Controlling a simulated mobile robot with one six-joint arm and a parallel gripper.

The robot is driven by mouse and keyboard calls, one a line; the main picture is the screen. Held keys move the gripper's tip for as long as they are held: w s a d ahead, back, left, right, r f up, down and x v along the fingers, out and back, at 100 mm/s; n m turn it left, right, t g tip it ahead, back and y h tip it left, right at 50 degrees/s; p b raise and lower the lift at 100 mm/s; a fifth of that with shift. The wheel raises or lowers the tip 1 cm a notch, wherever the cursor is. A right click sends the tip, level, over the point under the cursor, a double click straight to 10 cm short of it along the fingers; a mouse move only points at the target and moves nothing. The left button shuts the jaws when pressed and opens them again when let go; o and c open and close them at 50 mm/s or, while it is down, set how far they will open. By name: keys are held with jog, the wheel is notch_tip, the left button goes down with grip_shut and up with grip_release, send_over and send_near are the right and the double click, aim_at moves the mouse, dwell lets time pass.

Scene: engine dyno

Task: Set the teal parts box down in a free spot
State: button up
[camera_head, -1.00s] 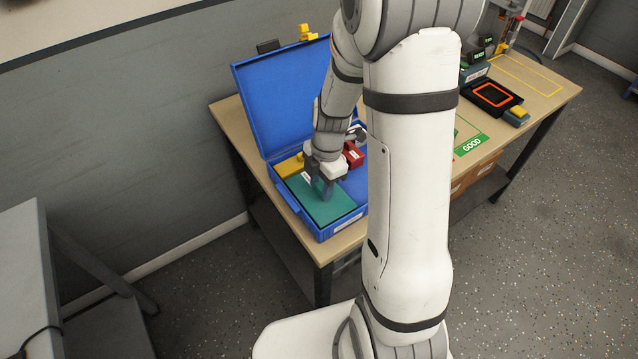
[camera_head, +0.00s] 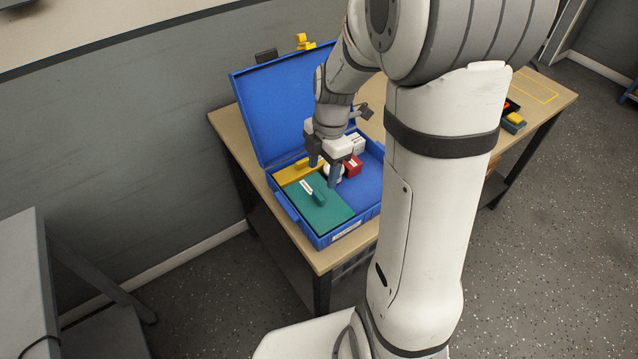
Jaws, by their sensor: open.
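The teal parts box (camera_head: 325,217) lies in the front left part of the open blue case (camera_head: 291,222), its handle and a white label on top. My gripper (camera_head: 324,178) is open and empty above the case, behind and a little above the teal box's handle. The fingers look apart from the handle. The gripper hides part of the case's inside.
A yellow box (camera_head: 292,172) and a red box (camera_head: 352,166) lie in the case behind the teal box. The case's right part shows bare blue floor. The raised lid (camera_head: 275,110) stands behind. My arm hides much of the wooden table (camera_head: 228,125).

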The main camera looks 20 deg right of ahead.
jog(key=s+r+m+t, duration=0.1)
jog(key=s+r+m, duration=0.4)
jog(key=m, duration=0.5)
jog(key=s+a+r+m+t+h, duration=0.1)
jog(key=s+r+m+t, duration=0.1)
jog(key=s+r+m, duration=0.4)
jog(key=shift+s+m, duration=1.75)
jog(key=shift+m, duration=1.05)
jog(key=shift+c, duration=0.2)
